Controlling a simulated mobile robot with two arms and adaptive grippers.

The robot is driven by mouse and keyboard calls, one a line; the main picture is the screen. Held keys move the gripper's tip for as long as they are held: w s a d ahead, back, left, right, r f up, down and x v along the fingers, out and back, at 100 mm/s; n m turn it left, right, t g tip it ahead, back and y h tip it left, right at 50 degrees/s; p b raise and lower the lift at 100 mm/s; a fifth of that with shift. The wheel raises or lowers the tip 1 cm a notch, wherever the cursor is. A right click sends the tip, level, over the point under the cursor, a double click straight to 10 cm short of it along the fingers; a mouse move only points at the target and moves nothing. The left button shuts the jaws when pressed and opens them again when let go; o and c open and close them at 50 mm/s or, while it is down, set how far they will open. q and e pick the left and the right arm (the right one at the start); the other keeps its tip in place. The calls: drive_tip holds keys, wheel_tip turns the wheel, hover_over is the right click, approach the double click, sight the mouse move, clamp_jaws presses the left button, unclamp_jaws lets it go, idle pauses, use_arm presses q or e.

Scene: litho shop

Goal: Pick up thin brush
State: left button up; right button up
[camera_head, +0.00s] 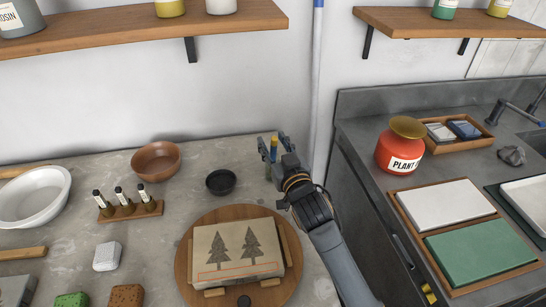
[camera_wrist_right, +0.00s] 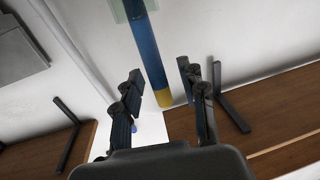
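The thin brush (camera_head: 273,154) stands near the back right of the counter, mostly behind my right gripper. It has a blue handle with a yellow end. In the right wrist view the brush (camera_wrist_right: 147,50) reaches between the fingers, with gaps to both sides. My right gripper (camera_head: 276,146) is open around the upper part of the brush; its fingers (camera_wrist_right: 160,82) look apart in the wrist view. A pale greenish piece shows at the brush's far end; I cannot tell what it is. My left gripper is not in view.
A small black bowl (camera_head: 221,182) and a round wooden board (camera_head: 186,265) with a tree print (camera_head: 207,239) lie left of my right arm. A brown bowl (camera_head: 156,160) and a rack of small bottles (camera_head: 150,209) stand farther left. A shelf (camera_head: 130,32) hangs above.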

clamp_jaws()
